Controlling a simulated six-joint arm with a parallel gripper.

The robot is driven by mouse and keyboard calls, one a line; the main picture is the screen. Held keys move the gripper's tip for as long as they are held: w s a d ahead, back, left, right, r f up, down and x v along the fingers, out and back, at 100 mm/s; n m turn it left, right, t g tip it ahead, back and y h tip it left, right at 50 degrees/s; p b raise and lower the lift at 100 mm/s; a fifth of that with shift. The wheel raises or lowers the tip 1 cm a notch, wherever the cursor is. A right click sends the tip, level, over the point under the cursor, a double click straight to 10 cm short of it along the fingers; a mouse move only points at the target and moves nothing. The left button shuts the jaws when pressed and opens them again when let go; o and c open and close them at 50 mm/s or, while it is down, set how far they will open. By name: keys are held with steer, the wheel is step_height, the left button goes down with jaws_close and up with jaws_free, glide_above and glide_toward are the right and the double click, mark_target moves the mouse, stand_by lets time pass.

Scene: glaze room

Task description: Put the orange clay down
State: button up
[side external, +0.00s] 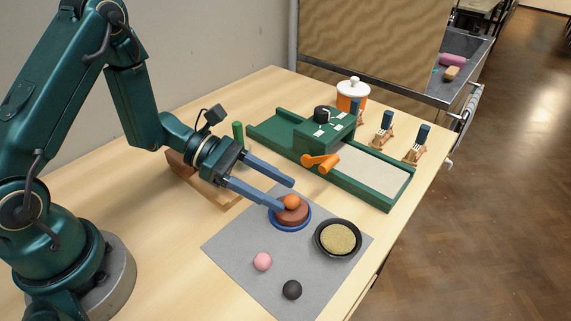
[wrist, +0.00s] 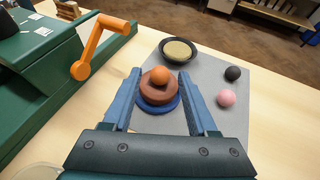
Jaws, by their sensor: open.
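The orange clay (side external: 291,201) is a small ball resting on top of a round reddish-brown block (side external: 293,217), which sits on a blue disc (side external: 273,226) on the grey mat. In the wrist view the orange clay (wrist: 159,75) shows on the brown block (wrist: 160,92), between my fingers. My gripper (side external: 288,195) is open, with one blue finger on each side of the clay. In the wrist view there are gaps between the clay and both fingers of my gripper (wrist: 160,82). Whether a finger touches the brown block is hard to tell.
A green machine (side external: 325,130) with an orange crank (side external: 322,162) stands behind. An orange jar (side external: 352,96) is farther back.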

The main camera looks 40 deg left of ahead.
steer(key=v, duration=1)
steer(key=s+d+r+m+g+y, duration=0.45)
steer(key=s+m, duration=0.35)
steer(key=m, duration=0.4)
steer(key=s+a+r+m+t+y, duration=0.3)
steer(key=r+m+t+y, duration=0.1)
steer(key=m+y, duration=0.4)
steer(key=shift+a+m+t, duration=0.4)
steer(key=shift+m+t, duration=0.15)
steer(key=shift+m, duration=0.65)
